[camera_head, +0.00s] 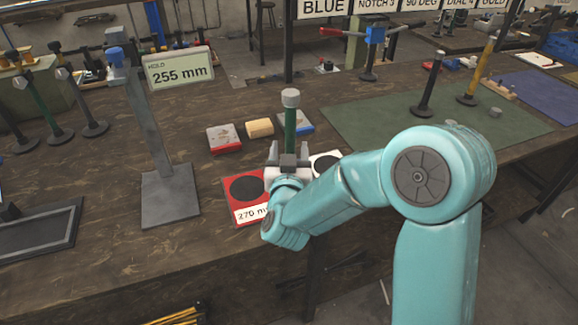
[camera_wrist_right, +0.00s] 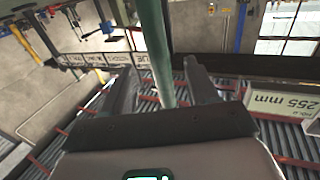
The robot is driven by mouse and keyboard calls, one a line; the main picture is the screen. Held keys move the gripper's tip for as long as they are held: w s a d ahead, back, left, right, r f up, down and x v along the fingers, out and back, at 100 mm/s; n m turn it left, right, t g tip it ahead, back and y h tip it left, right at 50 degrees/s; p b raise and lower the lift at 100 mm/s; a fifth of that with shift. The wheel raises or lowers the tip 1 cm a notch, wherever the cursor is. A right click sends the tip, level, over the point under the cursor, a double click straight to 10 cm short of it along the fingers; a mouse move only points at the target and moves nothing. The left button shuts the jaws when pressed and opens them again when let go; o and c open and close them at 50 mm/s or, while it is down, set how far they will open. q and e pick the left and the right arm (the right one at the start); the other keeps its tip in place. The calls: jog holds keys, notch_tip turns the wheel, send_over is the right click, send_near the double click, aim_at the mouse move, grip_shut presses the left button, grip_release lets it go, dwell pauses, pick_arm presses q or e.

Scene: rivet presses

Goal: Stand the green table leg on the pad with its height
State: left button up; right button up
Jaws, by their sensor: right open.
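The green table leg (camera_head: 291,122) is upright with a pale grey cap on top; my right gripper and arm hide its lower end. My right gripper (camera_head: 289,152) is open, with its fingers on either side of the leg. In the right wrist view the green leg (camera_wrist_right: 154,45) passes between the two spread fingers. A red pad (camera_head: 229,189) with a black disc and a label reading "270 m…" lies left of the gripper. A second pad (camera_head: 337,155), white with a black disc, is partly hidden behind my arm. The gauge sign (camera_head: 180,70) reads "HOLD 255 mm". My left gripper is not seen.
The gauge stand (camera_head: 170,200) rises left of the pads. Red, yellow and blue-edged blocks (camera_head: 223,138) lie behind the pads. More legs (camera_head: 37,110) stand at the far left. A green mat (camera_head: 390,120) with poles lies right.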

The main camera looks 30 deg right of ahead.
jog(key=v, duration=0.6)
jog(key=shift+s+a, duration=0.2)
jog(key=shift+s, duration=0.05)
